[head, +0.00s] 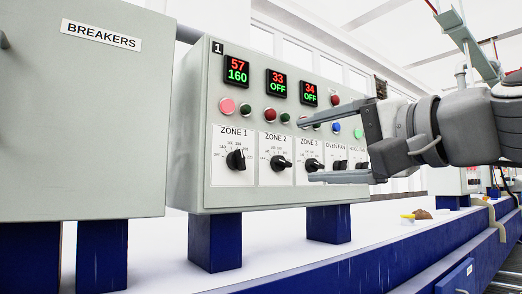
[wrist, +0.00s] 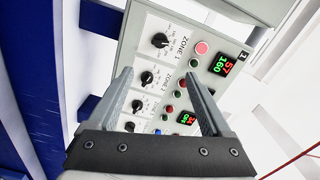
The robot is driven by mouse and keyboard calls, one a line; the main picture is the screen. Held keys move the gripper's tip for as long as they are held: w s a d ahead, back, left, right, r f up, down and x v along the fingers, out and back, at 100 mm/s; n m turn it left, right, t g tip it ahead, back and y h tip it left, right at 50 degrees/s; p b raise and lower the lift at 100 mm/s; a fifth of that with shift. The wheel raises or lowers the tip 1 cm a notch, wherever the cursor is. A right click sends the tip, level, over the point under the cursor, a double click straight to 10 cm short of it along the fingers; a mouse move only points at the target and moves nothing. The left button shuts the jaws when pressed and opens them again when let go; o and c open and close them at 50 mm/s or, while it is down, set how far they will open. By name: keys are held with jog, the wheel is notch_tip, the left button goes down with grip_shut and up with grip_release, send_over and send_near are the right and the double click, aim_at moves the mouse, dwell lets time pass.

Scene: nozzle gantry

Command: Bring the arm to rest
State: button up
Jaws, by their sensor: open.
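My gripper (head: 312,150) is open and empty, in front of the right half of a grey control panel marked 1 (head: 200,120). Its two fingers point left across the zone 3 and oven fan area in the head view. In the wrist view my gripper (wrist: 160,85) shows its fingers spread, with panel knobs and buttons beyond them. The panel carries a zone 1 knob (head: 236,159), a zone 2 knob (head: 281,162) and a zone 3 knob (head: 313,164). The zone 1 display (head: 236,71) reads 57 and 160; the other two read 33 OFF and 34 OFF. I cannot tell whether the fingers touch the panel.
A grey breakers box (head: 80,130) stands at the left. Both boxes stand on blue legs (head: 214,242) above a white surface. A blue rail (head: 400,245) runs along the front. A small brown and yellow item (head: 421,215) lies at the right.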

dwell(0.4)
notch_tip(320, 180, down, 18)
jog(key=s+a+n+g+h+p, duration=0.1)
jog(key=s+n+g+h+p, duration=0.15)
jog(key=g+h+p, duration=0.2)
jog(key=s+d+f+n+g+h+p, duration=0.1)
jog(key=s+f+n, duration=0.1)
jog(key=f, duration=0.4)
jog(key=s+d+f+n+g+h+p, duration=0.1)
jog(key=s+d+f+g+h, duration=0.1)
jog(key=f, duration=0.4)
jog(key=s+d+f+n+g+h+p, duration=0.1)
jog(key=s+f+n+g+h, duration=0.1)
jog(key=f, duration=0.4)
jog(key=shift+s+d+n, duration=0.35)
jog(key=shift+s, duration=0.5)
jog(key=shift+h, duration=0.25)
